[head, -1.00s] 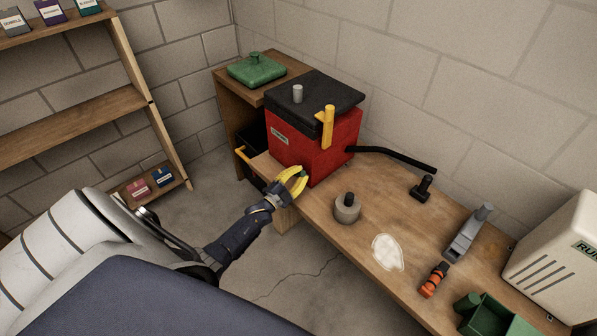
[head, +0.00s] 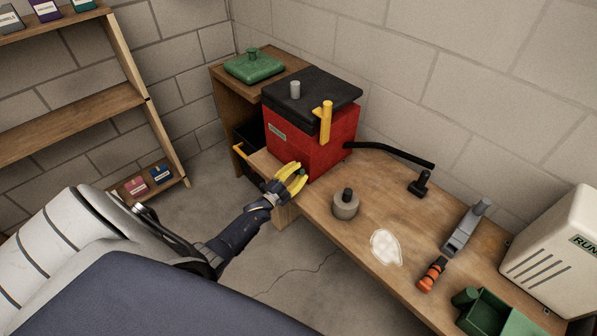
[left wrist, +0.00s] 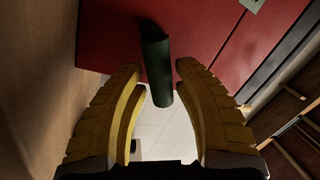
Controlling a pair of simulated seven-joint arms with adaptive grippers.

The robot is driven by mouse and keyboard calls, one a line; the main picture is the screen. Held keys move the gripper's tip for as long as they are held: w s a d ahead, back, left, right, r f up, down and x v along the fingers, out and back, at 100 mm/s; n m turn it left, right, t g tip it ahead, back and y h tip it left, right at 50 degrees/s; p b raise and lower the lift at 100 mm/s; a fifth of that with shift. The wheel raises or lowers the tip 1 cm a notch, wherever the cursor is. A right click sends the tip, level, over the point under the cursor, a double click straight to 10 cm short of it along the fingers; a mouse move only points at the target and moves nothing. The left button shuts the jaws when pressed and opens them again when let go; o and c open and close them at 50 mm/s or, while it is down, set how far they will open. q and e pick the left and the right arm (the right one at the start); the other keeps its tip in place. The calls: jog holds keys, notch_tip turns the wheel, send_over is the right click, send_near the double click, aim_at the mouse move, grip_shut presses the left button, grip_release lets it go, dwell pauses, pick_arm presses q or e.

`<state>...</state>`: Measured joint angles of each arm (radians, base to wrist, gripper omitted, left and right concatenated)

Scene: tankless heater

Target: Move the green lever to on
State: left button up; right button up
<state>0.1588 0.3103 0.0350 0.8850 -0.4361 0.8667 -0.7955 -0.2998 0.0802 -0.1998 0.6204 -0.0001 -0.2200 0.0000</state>
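The green lever (left wrist: 156,65) is a dark green bar that sticks out from the red face of the heater (left wrist: 215,40) in the left wrist view. In the head view the red heater box (head: 310,140) stands at the far end of the bench, and the lever is mostly hidden by my fingers. My left gripper (head: 299,176) is at the lower front of the box. Its yellow fingers are open, one on each side of the lever, with gaps showing in the left wrist view (left wrist: 158,78). My right gripper is out of view.
A yellow handle (head: 326,120) stands up on the heater's side. The wooden bench (head: 372,205) holds a grey round weight (head: 345,205), a plane (head: 465,230), an orange-handled tool (head: 432,274) and a green bin (head: 492,318). A shelf (head: 70,125) stands at left.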

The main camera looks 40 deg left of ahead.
pick_arm(q)
jog(key=shift+o, duration=1.3)
jog(key=shift+s, duration=0.1)
jog(key=v, duration=1.2)
